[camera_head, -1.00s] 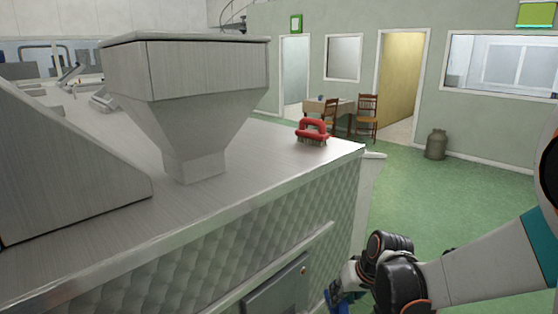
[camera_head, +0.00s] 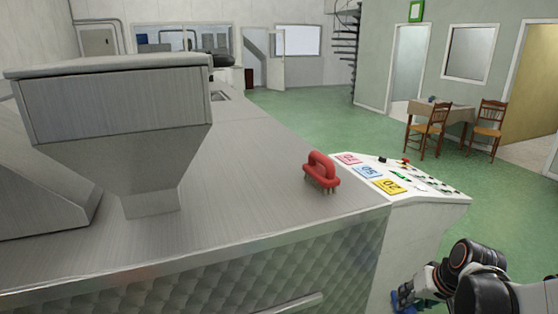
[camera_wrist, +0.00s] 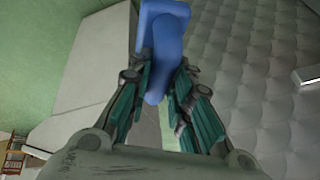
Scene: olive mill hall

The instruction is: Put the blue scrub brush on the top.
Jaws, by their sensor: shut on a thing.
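My gripper (camera_wrist: 161,95) is shut on the blue scrub brush (camera_wrist: 165,45) in the wrist view. The brush sticks out beyond the fingertips; no bristles are clear. In the head view only a bit of the blue brush (camera_head: 402,299) shows at the lower right, beside my gripper (camera_head: 408,292), below the level of the machine's top. The top (camera_head: 245,165) is a flat brushed-metal surface with a quilted metal side.
A metal hopper (camera_head: 110,110) stands on the top at the left. A sloped control panel (camera_head: 400,180) with coloured labels adjoins the right edge. The top is bare between hopper and red brush. A table (camera_head: 440,112) and chairs stand far off on the green floor.

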